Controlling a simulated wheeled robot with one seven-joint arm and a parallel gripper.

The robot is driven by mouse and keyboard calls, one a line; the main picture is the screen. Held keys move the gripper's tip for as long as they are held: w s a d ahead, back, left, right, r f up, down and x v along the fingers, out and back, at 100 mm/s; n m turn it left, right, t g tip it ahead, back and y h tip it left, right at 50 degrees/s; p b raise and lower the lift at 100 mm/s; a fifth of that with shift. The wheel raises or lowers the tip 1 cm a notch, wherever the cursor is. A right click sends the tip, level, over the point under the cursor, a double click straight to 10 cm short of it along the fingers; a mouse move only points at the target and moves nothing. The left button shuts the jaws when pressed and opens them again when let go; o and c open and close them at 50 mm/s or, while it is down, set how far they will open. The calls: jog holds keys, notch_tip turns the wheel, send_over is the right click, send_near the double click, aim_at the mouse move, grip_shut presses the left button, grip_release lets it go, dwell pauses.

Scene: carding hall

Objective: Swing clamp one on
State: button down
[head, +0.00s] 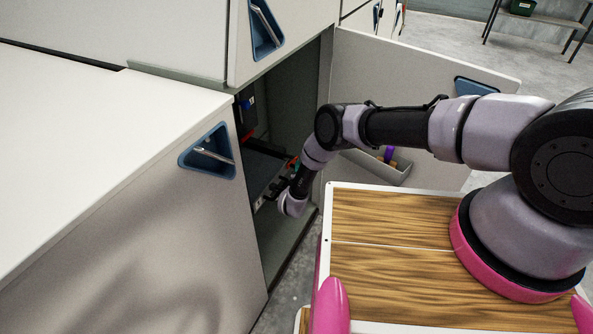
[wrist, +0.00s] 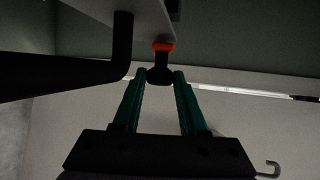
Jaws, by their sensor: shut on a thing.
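In the head view my arm reaches into an open cabinet bay (head: 296,95); my fingers and the held handle cannot be made out there. A dark tray or shelf (head: 262,165) sits inside the bay, with small red and orange parts near its right end.
The open door (head: 425,65) stands right of the bay, with a bin (head: 385,172) on its inner side. A shut panel with a blue recessed handle (head: 208,155) is at left. In the wrist view a thick black bent bar (wrist: 70,72) is close left of my fingers.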

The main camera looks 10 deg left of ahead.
jog(key=shift+c, duration=2.4)
grip_release()
jog(key=shift+w, duration=0.1)
jog(key=v, duration=1.1)
jog(key=shift+c, duration=0.3)
